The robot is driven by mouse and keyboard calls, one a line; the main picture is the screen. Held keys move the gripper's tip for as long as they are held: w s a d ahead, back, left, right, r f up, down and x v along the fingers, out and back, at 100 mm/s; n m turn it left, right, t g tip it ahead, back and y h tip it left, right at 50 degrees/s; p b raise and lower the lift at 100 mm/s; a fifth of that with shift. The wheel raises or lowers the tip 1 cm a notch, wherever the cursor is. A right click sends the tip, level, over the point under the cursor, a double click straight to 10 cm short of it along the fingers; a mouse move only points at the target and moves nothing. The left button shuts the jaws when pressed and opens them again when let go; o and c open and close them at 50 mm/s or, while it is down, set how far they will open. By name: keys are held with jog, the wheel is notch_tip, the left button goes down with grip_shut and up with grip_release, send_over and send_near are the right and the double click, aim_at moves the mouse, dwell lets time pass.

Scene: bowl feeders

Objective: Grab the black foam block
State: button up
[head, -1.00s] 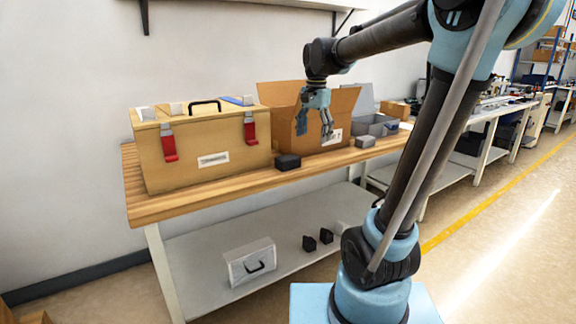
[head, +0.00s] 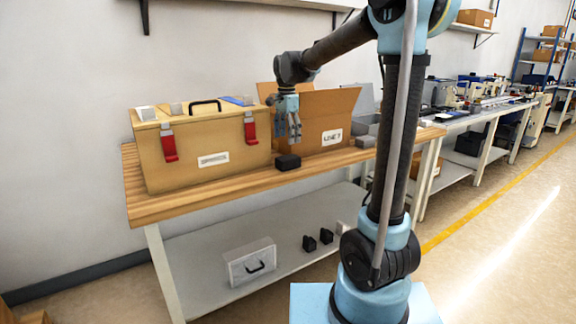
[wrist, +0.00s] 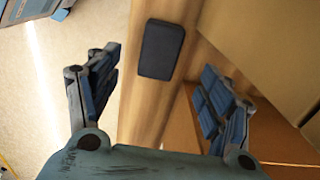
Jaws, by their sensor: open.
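The black foam block (head: 288,162) lies on the wooden bench top near its front edge, between the wooden toolbox and the open cardboard box. In the wrist view the block (wrist: 161,49) lies flat on the wood, ahead of the fingertips and roughly between their lines. My gripper (head: 288,136) hangs above the block, pointing down, in front of the cardboard box. In the wrist view its two blue-padded fingers (wrist: 160,72) are spread wide with nothing between them. The block is apart from both fingers.
The wooden toolbox (head: 203,146) with red latches stands left of the block. The open cardboard box (head: 318,118) stands close behind my gripper. A grey block (head: 366,141) lies to the right. A white case (head: 250,262) and small black blocks (head: 318,240) lie on the lower shelf.

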aim_at(288, 157)
notch_tip(288, 157, down, 5)
jog(key=shift+f, duration=0.15)
jog(key=shift+w+d+f, duration=0.1)
jog(key=shift+w+f, duration=0.05)
jog(key=shift+f, duration=1.2)
jog(key=shift+w+d+f, duration=0.1)
jog(key=shift+f, duration=1.25)
jog(key=shift+c, duration=0.5)
jog(key=c, duration=0.9)
